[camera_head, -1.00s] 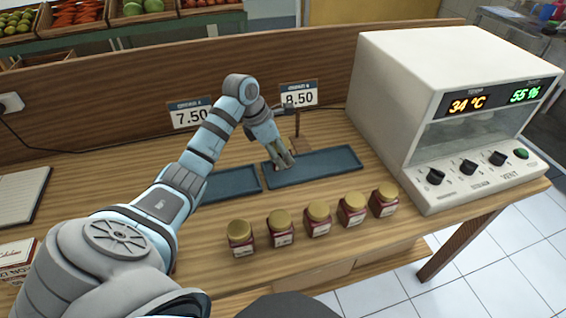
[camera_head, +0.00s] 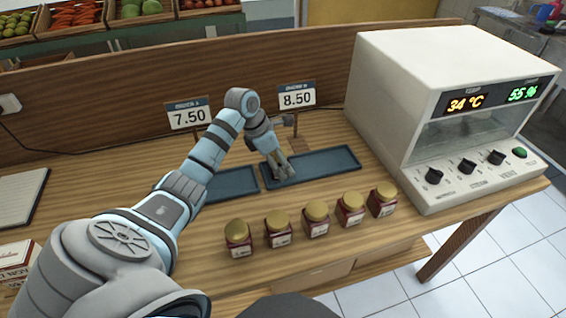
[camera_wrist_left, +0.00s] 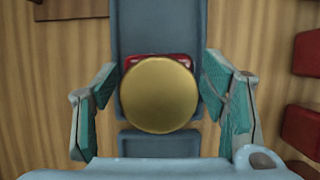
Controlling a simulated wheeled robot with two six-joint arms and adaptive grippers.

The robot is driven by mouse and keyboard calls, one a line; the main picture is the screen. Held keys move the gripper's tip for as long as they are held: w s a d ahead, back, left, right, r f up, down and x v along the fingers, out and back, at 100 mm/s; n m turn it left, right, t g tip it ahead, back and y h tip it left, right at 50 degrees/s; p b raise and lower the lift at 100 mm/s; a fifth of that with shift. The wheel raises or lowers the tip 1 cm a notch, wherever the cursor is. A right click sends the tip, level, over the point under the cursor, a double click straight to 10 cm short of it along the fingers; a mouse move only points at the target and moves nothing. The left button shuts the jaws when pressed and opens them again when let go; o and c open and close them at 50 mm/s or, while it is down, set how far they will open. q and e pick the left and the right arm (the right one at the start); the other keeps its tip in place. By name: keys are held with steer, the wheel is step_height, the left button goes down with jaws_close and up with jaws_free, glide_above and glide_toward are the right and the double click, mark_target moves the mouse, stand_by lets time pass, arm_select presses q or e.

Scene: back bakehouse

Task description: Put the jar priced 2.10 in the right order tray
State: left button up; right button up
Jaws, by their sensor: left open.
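My left gripper (camera_head: 279,171) is over the left end of the right order tray (camera_head: 325,166), a blue tray by the 8.50 sign. In the left wrist view its fingers are apart, on both sides of a jar with a round gold lid (camera_wrist_left: 160,95) and a red body. A gap shows between the lid and each finger. Blue tray surface (camera_wrist_left: 158,30) shows behind this jar; in the head view the gripper mostly hides it. Several similar gold-lidded jars (camera_head: 316,220) stand in a row in front; their label prices are too small to read. My right gripper is not in view.
The left tray (camera_head: 232,183) lies beside the right one, by the 7.50 sign (camera_head: 188,115). A sign reading 8.50 (camera_head: 297,97) stands behind. A white oven-like appliance (camera_head: 440,120) stands at the right. A wooden board (camera_head: 240,75) closes the back.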

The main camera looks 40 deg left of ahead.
arm_select(q)
steer(key=v, duration=1.2)
steer(key=shift+p, duration=0.3)
steer(key=shift+r, duration=0.1)
